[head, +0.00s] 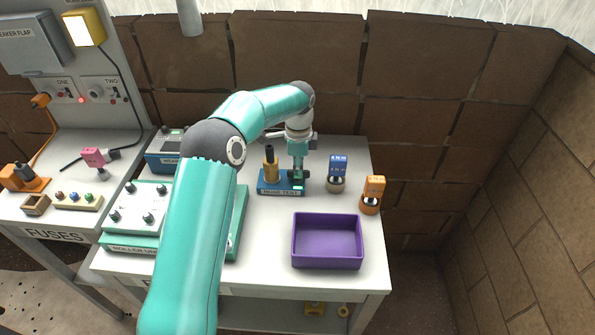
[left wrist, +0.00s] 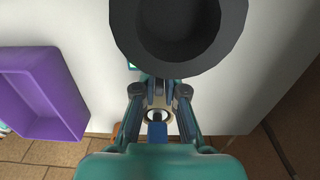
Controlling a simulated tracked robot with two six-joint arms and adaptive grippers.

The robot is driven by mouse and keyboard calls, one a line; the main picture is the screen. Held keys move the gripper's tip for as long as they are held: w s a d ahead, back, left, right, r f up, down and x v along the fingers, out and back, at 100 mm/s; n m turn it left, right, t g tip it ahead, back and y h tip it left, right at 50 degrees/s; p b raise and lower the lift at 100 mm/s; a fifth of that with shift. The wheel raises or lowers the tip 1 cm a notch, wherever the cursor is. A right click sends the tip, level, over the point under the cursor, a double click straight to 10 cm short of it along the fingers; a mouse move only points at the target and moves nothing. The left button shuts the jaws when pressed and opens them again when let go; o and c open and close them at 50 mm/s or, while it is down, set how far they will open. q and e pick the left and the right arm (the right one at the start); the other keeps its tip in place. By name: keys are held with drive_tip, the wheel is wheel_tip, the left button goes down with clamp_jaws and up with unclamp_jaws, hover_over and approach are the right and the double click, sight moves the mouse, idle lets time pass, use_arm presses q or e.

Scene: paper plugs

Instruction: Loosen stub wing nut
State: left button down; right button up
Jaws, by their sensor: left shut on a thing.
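A small blue test block (head: 266,189) with a white label stands near the back middle of the table. A brass post with a black top (head: 269,163) rises from its left part. My left gripper (head: 298,174) points down at the right part of the block, beside the post, and is shut on the stub's wing nut, which its fingers mostly hide. A green patch shows just below the fingertips. In the left wrist view, the fingers (left wrist: 158,84) reach in under a large dark round top, which hides their tips. My right gripper is not in view.
Right of the block stand a blue plug (head: 338,165) on a round base and an orange plug (head: 374,188). An open purple tray (head: 327,262) lies in front. A green-and-white panel (head: 137,210) stands left, partly behind my arm. Bare table surrounds the tray.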

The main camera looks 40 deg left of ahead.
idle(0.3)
use_arm(q)
drive_tip(key=n, duration=0.5)
drive_tip(key=shift+n, duration=0.4)
drive_tip(key=n, duration=0.7)
drive_tip(key=shift+n, duration=0.3)
drive_tip(key=n, duration=1.3)
drive_tip(key=shift+n, duration=0.3)
drive_tip(key=c, duration=1.3)
unclamp_jaws()
